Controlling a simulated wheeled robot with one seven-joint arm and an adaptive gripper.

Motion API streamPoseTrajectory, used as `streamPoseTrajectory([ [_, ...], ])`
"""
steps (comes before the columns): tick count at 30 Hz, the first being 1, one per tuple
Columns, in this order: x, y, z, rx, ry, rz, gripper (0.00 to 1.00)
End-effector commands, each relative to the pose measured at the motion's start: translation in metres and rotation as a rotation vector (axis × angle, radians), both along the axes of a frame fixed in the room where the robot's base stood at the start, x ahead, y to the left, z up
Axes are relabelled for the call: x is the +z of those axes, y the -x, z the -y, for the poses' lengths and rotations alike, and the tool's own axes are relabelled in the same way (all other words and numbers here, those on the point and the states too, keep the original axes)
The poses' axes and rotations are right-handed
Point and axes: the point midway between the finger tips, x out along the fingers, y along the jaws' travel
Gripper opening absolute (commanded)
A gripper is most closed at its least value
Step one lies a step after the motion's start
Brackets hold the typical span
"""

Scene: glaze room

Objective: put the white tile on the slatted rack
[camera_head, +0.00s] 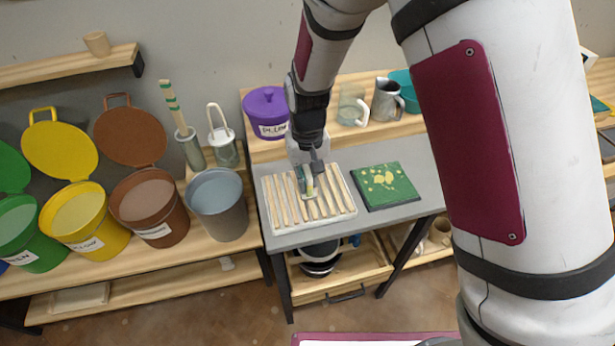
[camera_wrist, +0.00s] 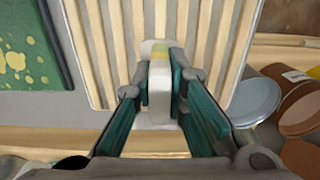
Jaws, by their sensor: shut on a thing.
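The white tile (camera_wrist: 159,92) stands edge-on between my fingers in the wrist view, with a yellow band across its upper part. In the head view only a small part of the tile (camera_head: 309,187) shows below the fingers. My gripper (camera_head: 307,174) is shut on it, also in the wrist view (camera_wrist: 160,80). The slatted rack (camera_head: 277,205), pale wooden slats in a light frame, lies on the grey worktop; its slats fill the upper wrist view (camera_wrist: 213,35). The tile is over the rack's middle. I cannot tell whether it touches the slats.
A green board with yellow spots (camera_head: 386,186) lies just right of the rack. A grey-blue bucket (camera_head: 218,212) stands close on the left. Behind are a purple-lidded tub (camera_head: 267,112), a glass jug (camera_head: 352,105) and a metal pitcher (camera_head: 387,100). No other object is visible on the rack.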

Motion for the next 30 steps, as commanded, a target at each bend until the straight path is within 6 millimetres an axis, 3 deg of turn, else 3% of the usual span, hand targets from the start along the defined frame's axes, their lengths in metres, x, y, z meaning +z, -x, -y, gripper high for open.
streamPoseTrajectory([
  [8,-0.003,0.000,0.000,0.000,0.000,0.000,0.00],
  [9,-0.003,0.000,0.000,0.000,0.000,0.000,0.22],
  [11,-0.003,0.000,0.000,0.000,0.000,0.000,0.33],
  [23,0.004,0.000,0.000,0.000,-0.002,0.003,0.33],
  [30,0.045,-0.001,-0.001,0.000,-0.004,0.006,0.33],
])
